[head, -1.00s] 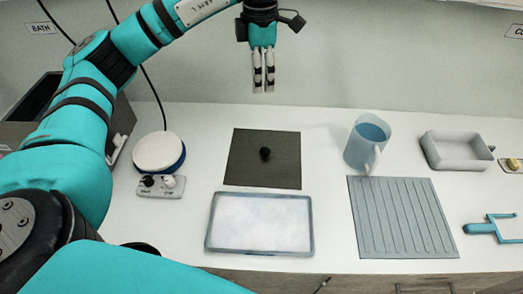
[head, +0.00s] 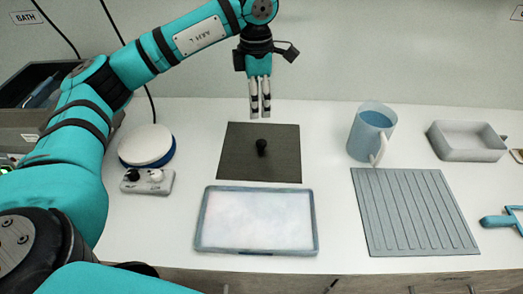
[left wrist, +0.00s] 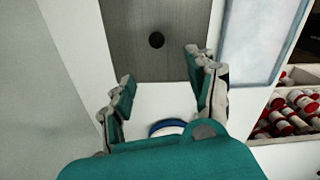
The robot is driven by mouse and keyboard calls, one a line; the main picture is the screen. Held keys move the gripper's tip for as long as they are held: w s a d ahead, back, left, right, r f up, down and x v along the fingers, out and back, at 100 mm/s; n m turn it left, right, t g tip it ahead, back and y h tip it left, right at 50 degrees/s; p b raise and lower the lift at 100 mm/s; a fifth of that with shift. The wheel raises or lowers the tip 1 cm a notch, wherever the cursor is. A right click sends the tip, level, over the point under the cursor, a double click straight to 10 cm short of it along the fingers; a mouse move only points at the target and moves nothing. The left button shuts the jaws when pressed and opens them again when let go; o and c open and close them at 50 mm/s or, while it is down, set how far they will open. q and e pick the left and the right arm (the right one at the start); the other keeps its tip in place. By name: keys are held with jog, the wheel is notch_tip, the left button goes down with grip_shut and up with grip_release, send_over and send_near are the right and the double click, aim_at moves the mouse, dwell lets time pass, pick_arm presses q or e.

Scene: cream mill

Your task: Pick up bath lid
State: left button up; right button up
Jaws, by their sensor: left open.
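The bath lid (head: 235,165) is a flat, dark grey-brown square plate with a round black knob (head: 262,147) at its middle. It lies flat on the white counter. In the left wrist view the lid (left wrist: 180,65) and its knob (left wrist: 156,40) show ahead of the fingers. My left gripper (head: 260,112) points down, apart from the lid, above and near its far edge in the head view. In the left wrist view the gripper (left wrist: 162,85) has its fingers spread with nothing between them. My right gripper is not in view.
A framed white tray (head: 257,248) lies in front of the lid. A round white-topped device (head: 147,145) and a knob box (head: 158,186) stand left. A blue jug (head: 364,132), ribbed mat (head: 415,212) and grey dish (head: 468,154) are right. An open dark container (head: 62,70) sits far left.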

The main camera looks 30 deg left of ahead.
pick_arm(q)
jog(key=p, duration=0.2)
send_over(261, 142)
jog(key=s, duration=0.1)
jog(key=f, duration=0.9)
jog(key=shift+a+f, duration=0.1)
jog(key=shift+a, duration=0.1)
jog(key=shift+f, duration=0.5)
jog(key=f+p, duration=0.2)
jog(key=f, duration=0.1)
jog(key=shift+w+d+f, duration=0.2)
jog(key=shift+w+f, duration=0.05)
jog(key=shift+w, duration=0.1)
jog(key=shift+f, duration=0.55)
jog(key=c, duration=1.1)
jog(key=shift+w, duration=0.1)
grip_shut()
jog(key=shift+r, duration=0.15)
